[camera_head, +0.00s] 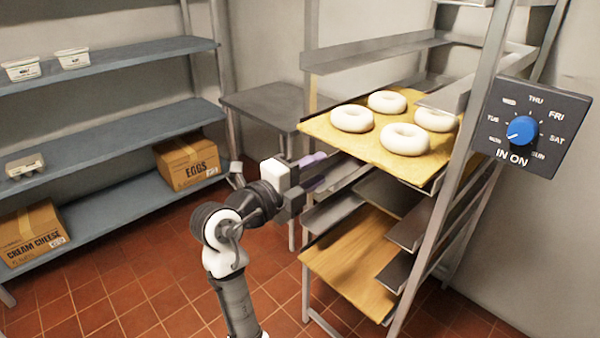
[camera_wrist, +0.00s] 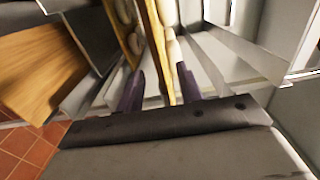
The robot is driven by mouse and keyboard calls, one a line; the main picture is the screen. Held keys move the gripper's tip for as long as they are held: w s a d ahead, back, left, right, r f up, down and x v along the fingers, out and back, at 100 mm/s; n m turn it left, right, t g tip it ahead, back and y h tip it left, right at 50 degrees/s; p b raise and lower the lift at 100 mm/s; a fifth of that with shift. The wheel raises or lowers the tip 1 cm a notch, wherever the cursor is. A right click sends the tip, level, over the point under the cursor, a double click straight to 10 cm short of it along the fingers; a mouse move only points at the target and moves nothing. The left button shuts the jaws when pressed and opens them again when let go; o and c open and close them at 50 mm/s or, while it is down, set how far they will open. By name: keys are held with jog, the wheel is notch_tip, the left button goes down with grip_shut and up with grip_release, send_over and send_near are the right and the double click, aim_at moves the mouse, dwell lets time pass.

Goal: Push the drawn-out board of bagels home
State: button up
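The board of bagels (camera_head: 345,143) lies level on an upper tier of the metal rack in the head view, its near edge standing out past the rack posts. Several pale ring bagels (camera_head: 405,139) rest on it. My gripper (camera_head: 322,170) is at the board's near left edge, its two purple fingers apart. In the wrist view my gripper (camera_wrist: 160,82) shows its fingers spread, with the board's yellow edge (camera_wrist: 162,75) running between them and bagels beside it. Gaps seem to show at the fingers; whether either touches the board I cannot tell.
A bare wooden board (camera_head: 355,260) sits lower in the rack (camera_head: 440,215). A day dial (camera_head: 525,132) is at the right post. A grey table (camera_head: 265,105) stands behind. Shelves (camera_head: 110,115) at left hold boxes and tubs. The red tiled floor (camera_head: 150,265) is clear.

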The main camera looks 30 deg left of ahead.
aim_at(350, 153)
jog(key=x, duration=1)
jog(key=shift+w+d+f, duration=0.1)
jog(key=shift+f, duration=0.05)
jog(key=shift+b+x, duration=0.5)
jog(key=shift+x, duration=0.55)
jog(key=shift+c, duration=0.2)
grip_shut()
jog(key=shift+w, duration=0.1)
